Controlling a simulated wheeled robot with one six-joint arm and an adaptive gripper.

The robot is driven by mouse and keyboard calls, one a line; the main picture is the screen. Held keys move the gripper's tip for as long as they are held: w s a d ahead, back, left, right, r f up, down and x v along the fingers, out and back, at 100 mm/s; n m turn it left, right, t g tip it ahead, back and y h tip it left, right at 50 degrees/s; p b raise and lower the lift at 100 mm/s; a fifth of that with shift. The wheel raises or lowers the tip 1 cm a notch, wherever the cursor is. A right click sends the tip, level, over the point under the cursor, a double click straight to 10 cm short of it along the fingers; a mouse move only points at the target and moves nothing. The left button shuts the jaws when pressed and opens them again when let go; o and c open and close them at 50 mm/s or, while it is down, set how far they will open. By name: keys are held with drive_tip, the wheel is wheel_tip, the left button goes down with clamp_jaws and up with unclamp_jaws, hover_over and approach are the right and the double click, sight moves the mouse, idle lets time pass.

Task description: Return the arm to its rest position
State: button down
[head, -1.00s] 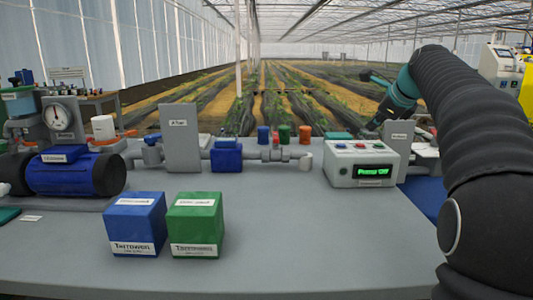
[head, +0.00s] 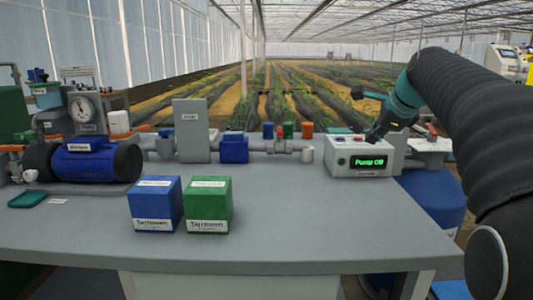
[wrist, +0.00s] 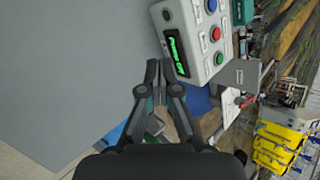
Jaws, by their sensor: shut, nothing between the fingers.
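My arm reaches in from the right in the head view, its dark sleeve bent toward the control box. My gripper (head: 374,138) shows small and dark at the box's top right. In the wrist view my gripper (wrist: 159,70) has its fingertips together with nothing between them. They look close to the grey-white control box (head: 362,156), beside its display end; whether they touch it I cannot tell. The box (wrist: 201,55) has a green display (wrist: 178,53) starting with "Pump"; the rest is hard to read. Coloured buttons (wrist: 214,33) line its top.
A blue carton (head: 155,205) and a green carton (head: 209,205) stand on the grey bench (head: 300,215). A blue pump (head: 85,163), a gauge (head: 85,108) and pipework line the back left. A blue drum (head: 432,195) stands right of the bench. The bench's front middle is clear.

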drive_tip(key=s+a+f+n, duration=0.2)
drive_tip(key=s+n, duration=0.1)
drive_tip(key=s, duration=0.2)
drive_tip(key=s+a+f+n+g, duration=0.1)
drive_tip(key=s+a+f+n, duration=0.2)
drive_tip(key=s, duration=0.3)
drive_tip(key=s+a+f+n, duration=0.2)
drive_tip(key=s+f+n, duration=0.1)
drive_tip(key=s+n, duration=0.1)
drive_tip(key=shift+s+a+f+h, duration=0.15)
drive_tip(key=shift+s+a+h, duration=0.05)
drive_tip(key=shift+s, duration=0.25)
drive_tip(key=shift+s+a+f+h, duration=0.1)
drive_tip(key=shift+s+a+h, duration=0.1)
drive_tip(key=shift+s, duration=0.2)
drive_tip(key=s+a+f+n+g, duration=0.1)
drive_tip(key=s+a+f+n, duration=0.1)
drive_tip(key=s+f+n, duration=0.9)
drive_tip(key=s+f, duration=0.4)
drive_tip(key=s, duration=0.2)
drive_tip(key=shift+a+f+g+h, duration=0.25)
drive_tip(key=shift+a+g+h, duration=0.05)
drive_tip(key=shift+h, duration=0.1)
drive_tip(key=shift+s, duration=0.1)
